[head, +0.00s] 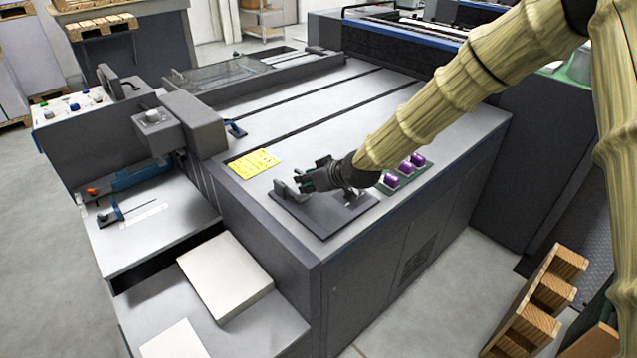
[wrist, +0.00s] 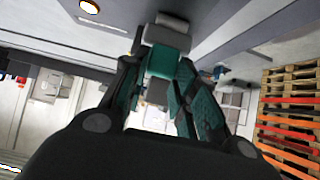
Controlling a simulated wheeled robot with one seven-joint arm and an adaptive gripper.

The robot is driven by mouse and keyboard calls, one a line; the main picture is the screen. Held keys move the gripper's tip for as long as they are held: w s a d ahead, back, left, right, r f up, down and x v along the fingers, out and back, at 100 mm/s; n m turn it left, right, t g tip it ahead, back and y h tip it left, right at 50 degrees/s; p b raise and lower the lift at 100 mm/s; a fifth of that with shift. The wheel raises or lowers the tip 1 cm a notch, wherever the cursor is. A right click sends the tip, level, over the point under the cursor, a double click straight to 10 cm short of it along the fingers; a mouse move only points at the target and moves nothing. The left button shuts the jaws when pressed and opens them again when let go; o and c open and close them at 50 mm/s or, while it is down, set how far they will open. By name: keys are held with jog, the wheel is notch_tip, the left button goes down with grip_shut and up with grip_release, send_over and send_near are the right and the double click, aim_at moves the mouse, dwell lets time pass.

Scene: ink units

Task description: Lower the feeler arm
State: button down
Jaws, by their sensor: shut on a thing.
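My gripper (head: 305,181) is at the dark plate (head: 322,220) on the near end of the machine's top. In the wrist view my gripper's fingers (wrist: 160,68) close in on a grey block-ended part (wrist: 167,36), which I take for the feeler arm. My gripper is shut on it. In the head view a small grey upright piece (head: 280,188) stands on the plate just left of the fingertips. My gripper hides much of what it holds, so the tilt of the part cannot be told.
Purple-topped pieces (head: 391,180) sit on a green tray right of my gripper. A yellow label (head: 253,163) lies behind and left of it. A white paper stack (head: 225,277) is on the lower shelf. Wooden pallets (head: 540,310) stand on the floor at right.

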jog(key=shift+s+d+f, duration=0.2)
jog(key=shift+f, duration=0.2)
jog(key=shift+s+d+f, duration=0.15)
jog(key=shift+s+f, duration=0.05)
jog(key=shift+f, duration=0.2)
jog(key=shift+d, duration=0.1)
jog(key=c, duration=1.1)
grip_release()
jog(key=shift+w+r, duration=0.15)
jog(key=shift+r, duration=0.15)
jog(key=v, duration=1.1)
jog(key=shift+s+d+r, duration=0.1)
jog(key=shift+s+r, duration=0.2)
